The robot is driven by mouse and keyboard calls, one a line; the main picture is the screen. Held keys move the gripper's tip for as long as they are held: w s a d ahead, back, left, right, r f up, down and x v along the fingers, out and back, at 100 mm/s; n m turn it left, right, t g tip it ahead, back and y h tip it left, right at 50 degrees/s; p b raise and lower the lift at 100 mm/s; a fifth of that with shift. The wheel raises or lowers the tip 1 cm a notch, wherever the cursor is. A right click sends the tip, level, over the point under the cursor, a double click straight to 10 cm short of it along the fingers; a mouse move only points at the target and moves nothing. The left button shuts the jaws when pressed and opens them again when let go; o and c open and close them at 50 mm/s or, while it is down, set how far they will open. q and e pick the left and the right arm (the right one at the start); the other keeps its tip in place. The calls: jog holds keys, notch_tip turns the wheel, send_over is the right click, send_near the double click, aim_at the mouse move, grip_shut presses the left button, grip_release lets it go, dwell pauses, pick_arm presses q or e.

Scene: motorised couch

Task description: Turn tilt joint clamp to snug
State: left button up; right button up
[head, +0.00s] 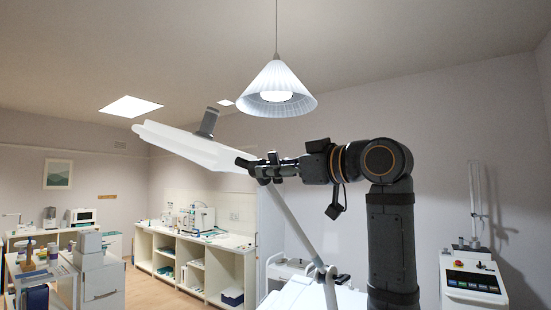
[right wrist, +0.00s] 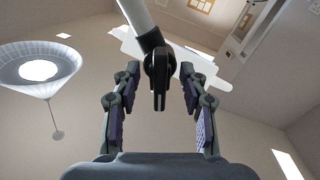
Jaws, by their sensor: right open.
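The tilt joint clamp (right wrist: 158,72) is a dark lever at the end of a pale pole (right wrist: 139,22), just under a white panel head (head: 185,142). In the right wrist view it lies between the fingers of my right gripper (right wrist: 160,88), with a visible gap on both sides. My right gripper (head: 262,164) is open, coming in from the right in the head view, and partly hides the joint there. The panel head is tilted, its left end higher, with a dark grip (head: 208,122) on top. My left gripper is out of view.
A pleated pendant lamp (head: 277,90) hangs above my right arm. The pole (head: 300,228) slopes down to a lower joint (head: 325,272). White shelving (head: 200,262) and benches stand at the back left. A white machine (head: 472,285) stands at right.

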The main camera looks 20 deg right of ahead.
grip_shut()
dwell(0.3)
jog(key=shift+n, duration=0.4)
jog(key=n, duration=0.3)
jog(key=shift+n, duration=2.5)
